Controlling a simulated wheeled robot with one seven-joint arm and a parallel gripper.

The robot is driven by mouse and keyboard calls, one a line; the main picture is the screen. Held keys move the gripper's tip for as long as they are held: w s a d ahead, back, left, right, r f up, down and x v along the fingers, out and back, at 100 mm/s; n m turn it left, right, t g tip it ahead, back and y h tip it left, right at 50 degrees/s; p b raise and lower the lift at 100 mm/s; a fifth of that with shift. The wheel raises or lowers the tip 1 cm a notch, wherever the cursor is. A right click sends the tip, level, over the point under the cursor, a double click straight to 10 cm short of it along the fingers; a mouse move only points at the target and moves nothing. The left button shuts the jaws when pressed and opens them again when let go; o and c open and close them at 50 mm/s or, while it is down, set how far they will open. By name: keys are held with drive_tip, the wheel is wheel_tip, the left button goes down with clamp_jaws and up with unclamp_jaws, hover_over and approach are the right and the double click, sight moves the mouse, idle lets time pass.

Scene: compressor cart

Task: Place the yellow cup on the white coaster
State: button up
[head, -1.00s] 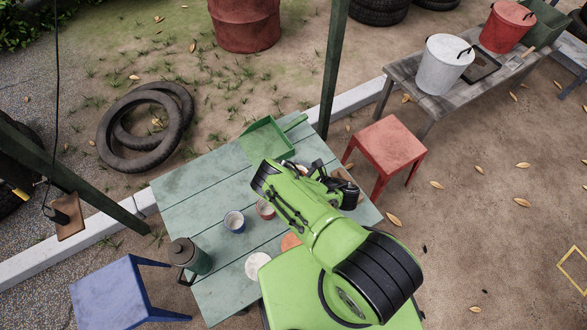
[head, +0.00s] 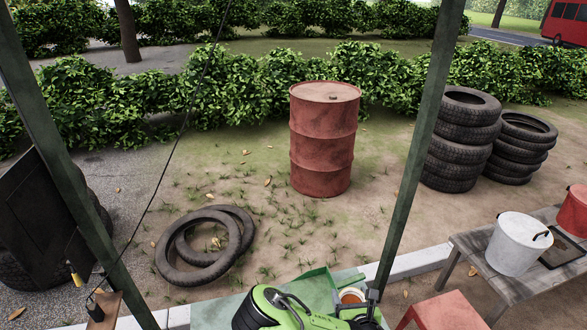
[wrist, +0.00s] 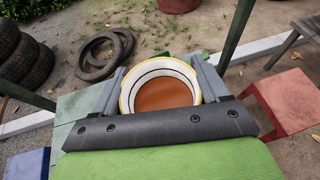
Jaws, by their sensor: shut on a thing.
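My gripper (wrist: 160,82) is shut on the yellow cup (wrist: 161,66), with one finger on each side of it. In the wrist view the cup has a yellow rim, a white inner wall and brown at its bottom. In the head view the cup (head: 351,295) shows small at the lower edge, partly behind parts of my gripper. The cup appears held above the green table. The white coaster shows in no current view.
A green tray (head: 312,292) lies on the table behind my arm. A red stool (head: 448,312) stands to the right. A post (head: 421,150) rises behind the table. Another table with a white bucket (head: 516,243) is at the right. Tyres (head: 205,245) lie on the ground beyond.

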drive_tip(key=shift+s+r+m+h, duration=0.2)
drive_tip(key=shift+s+r+h, duration=0.05)
drive_tip(key=shift+r, duration=0.2)
drive_tip(key=shift+s+r+m+h, duration=0.2)
drive_tip(key=shift+s+r+h, duration=0.05)
drive_tip(key=shift+r, duration=0.2)
drive_tip(key=shift+f, duration=0.1)
drive_tip(key=shift+w+a+f, duration=0.1)
drive_tip(key=shift+w+f, duration=0.15)
drive_tip(key=shift+f, duration=0.05)
drive_tip(key=w+a+f+n+g+y+b, duration=0.1)
drive_tip(key=a+f+n+y, duration=0.1)
drive_tip(key=f, duration=0.6)
drive_tip(key=w+a+f+n+y+b, duration=0.1)
drive_tip(key=a+f+n+y+b, duration=0.1)
drive_tip(key=f, duration=0.6)
drive_tip(key=w+a+f+n+g+y+b, duration=0.1)
drive_tip(key=a+f+n+y, duration=0.2)
drive_tip(key=f, duration=0.5)
drive_tip(key=shift+w+a+f+g+y, duration=0.15)
drive_tip(key=shift+a+y, duration=0.2)
drive_tip(key=shift+a, duration=0.3)
drive_tip(key=shift+w+a+f+g+y, duration=0.15)
drive_tip(key=shift+a+y, duration=0.2)
drive_tip(key=shift+a, duration=0.25)
wheel_tip(320, 180, down, 4)
drive_tip(key=shift+s+r+b, duration=0.1)
drive_tip(key=shift+b, duration=0.85)
drive_tip(key=shift+r+n, duration=0.1)
drive_tip(key=shift+n, duration=0.2)
